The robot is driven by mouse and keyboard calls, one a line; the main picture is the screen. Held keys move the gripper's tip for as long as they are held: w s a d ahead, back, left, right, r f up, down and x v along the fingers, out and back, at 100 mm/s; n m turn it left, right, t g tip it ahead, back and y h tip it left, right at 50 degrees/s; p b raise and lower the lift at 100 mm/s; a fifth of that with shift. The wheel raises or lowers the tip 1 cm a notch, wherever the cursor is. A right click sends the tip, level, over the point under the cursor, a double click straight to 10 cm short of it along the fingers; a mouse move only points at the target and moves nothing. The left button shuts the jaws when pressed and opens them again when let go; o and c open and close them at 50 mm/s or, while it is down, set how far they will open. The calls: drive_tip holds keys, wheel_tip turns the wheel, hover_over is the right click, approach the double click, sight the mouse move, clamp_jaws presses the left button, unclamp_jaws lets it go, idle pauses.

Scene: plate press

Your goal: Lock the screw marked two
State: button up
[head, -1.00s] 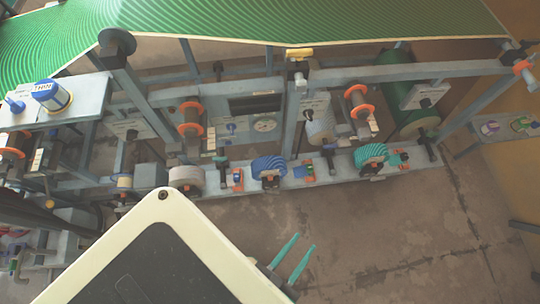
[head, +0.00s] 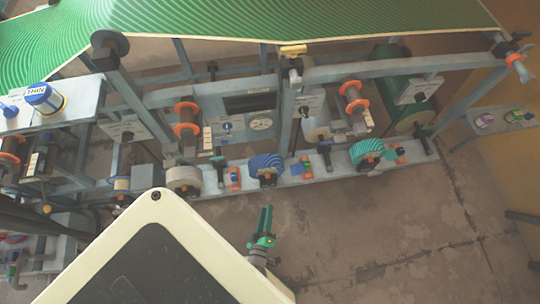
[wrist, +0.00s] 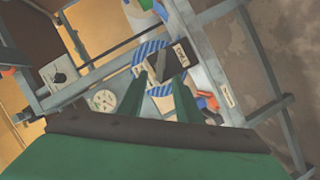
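I cannot pick out a screw marked two; the markings on the press are too small to read. Along the low front rail (head: 330,185) sit a blue striped roller (head: 266,166), a teal striped roller (head: 367,151), dark T-shaped handles and small orange-and-blue fittings (head: 235,178). My gripper (head: 265,208) is in front of the rail, below the blue roller, and apart from it. In the wrist view its two green fingers (wrist: 159,80) stand apart with nothing held. Beyond them is the blue striped roller (wrist: 148,49) with a dark labelled block, and an orange part (wrist: 207,102) lies to the right.
A panel with a dark screen and a round gauge (head: 260,124) is behind the rail. A blue-and-white tin (head: 43,98) stands on the left shelf. A green sheet (head: 250,20) spans the top. The floor in front right is clear.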

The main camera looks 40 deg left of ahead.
sight(270, 191)
drive_tip(key=x, duration=1)
drive_tip(key=shift+w+a+f, duration=0.15)
drive_tip(key=shift+w, duration=0.2)
clamp_jaws()
